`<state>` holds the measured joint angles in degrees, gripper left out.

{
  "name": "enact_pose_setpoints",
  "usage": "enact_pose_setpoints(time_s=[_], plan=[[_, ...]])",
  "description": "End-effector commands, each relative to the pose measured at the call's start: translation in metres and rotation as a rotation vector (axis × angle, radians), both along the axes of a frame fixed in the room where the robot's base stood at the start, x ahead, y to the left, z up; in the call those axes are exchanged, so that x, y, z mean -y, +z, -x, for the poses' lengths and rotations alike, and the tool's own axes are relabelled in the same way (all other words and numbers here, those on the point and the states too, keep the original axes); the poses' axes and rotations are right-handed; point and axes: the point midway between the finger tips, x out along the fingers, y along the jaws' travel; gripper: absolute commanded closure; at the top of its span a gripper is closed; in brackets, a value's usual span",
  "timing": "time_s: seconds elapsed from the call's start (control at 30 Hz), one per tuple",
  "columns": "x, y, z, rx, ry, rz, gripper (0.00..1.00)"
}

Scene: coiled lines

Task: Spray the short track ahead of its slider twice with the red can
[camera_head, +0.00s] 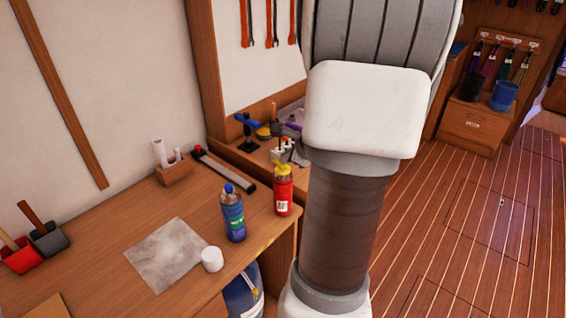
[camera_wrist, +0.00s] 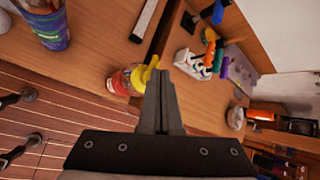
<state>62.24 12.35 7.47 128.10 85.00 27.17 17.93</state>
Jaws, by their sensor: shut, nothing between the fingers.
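The red can (camera_head: 283,196), with a yellow spray top, stands upright near the right edge of the bench. In the wrist view the red can (camera_wrist: 121,83) lies just left of my gripper (camera_wrist: 157,74), its yellow top close beside the fingertips; I cannot tell if they touch. My gripper is shut and empty, and my arm hides it in the head view. A narrow grey bar with dark ends (camera_head: 226,170) lies behind the cans and shows partly in the wrist view (camera_wrist: 146,16).
A blue can (camera_head: 233,216) stands left of the red can, with a white cap (camera_head: 212,259) and grey sheet (camera_head: 150,262) in front. A wooden holder (camera_head: 174,174) stands behind. Small tools crowd the adjoining counter (camera_head: 234,152).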

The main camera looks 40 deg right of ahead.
Motion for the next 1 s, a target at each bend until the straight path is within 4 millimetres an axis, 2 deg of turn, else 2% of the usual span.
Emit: enact_pose_setpoints(time_s=[0.6, 1.0], plan=[[0.000, 0.059, 0.000, 0.001, -0.001, 0.001, 1.00], [0.000, 0.060, 0.000, 0.001, -0.001, 0.001, 1.00]])
